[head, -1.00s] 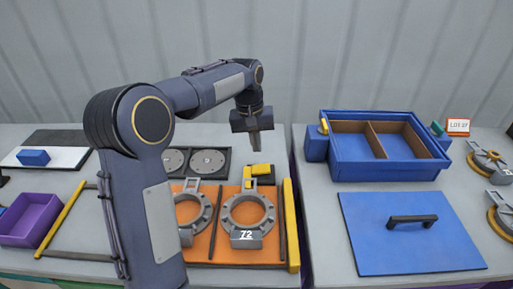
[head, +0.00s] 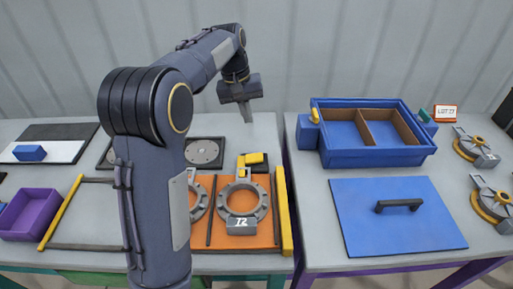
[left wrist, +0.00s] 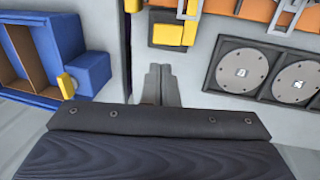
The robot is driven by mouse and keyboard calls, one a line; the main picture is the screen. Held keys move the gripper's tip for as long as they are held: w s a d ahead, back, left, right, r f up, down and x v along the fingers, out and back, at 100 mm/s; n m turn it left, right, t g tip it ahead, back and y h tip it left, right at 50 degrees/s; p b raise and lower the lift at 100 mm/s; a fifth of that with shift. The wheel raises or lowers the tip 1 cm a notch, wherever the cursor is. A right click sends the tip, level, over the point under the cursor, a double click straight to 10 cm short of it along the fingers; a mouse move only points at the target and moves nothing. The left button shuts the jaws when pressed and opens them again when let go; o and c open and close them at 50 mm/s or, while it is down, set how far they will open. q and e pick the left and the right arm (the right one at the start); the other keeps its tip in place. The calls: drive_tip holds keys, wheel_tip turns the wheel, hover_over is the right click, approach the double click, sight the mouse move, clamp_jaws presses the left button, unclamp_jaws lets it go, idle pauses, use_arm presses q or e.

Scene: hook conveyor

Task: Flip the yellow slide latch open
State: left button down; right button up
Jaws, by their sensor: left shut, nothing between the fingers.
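A small yellow latch piece (head: 315,116) stands upright on the blue block at the left side of the blue box (head: 335,158). The latch also shows at the left of the left wrist view (left wrist: 66,86). My left gripper (head: 247,117) hangs above the grey table, left of the latch and apart from it. In the left wrist view its fingers (left wrist: 160,72) are together with nothing between them. A yellow block (head: 252,159) sits at the back of the orange board (head: 262,183), below the gripper in the head view. My right gripper is not in view.
A blue lid (head: 397,232) with a black handle lies in front of the box. A narrow gap separates the two tables. Grey clamp rings (head: 243,202), grey discs (head: 204,151) and a purple tray (head: 30,214) are on the left table.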

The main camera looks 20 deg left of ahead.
sight(258, 156)
use_arm(q)
drive_tip(key=f, duration=0.4)
drive_tip(key=d+f, duration=0.1)
drive_tip(key=f, duration=0.4)
drive_tip(key=w+d+f, duration=0.1)
drive_tip(key=f, duration=0.4)
drive_tip(key=shift+d+p, duration=0.2)
drive_tip(key=shift+p, duration=0.1)
drive_tip(key=shift+r, duration=0.1)
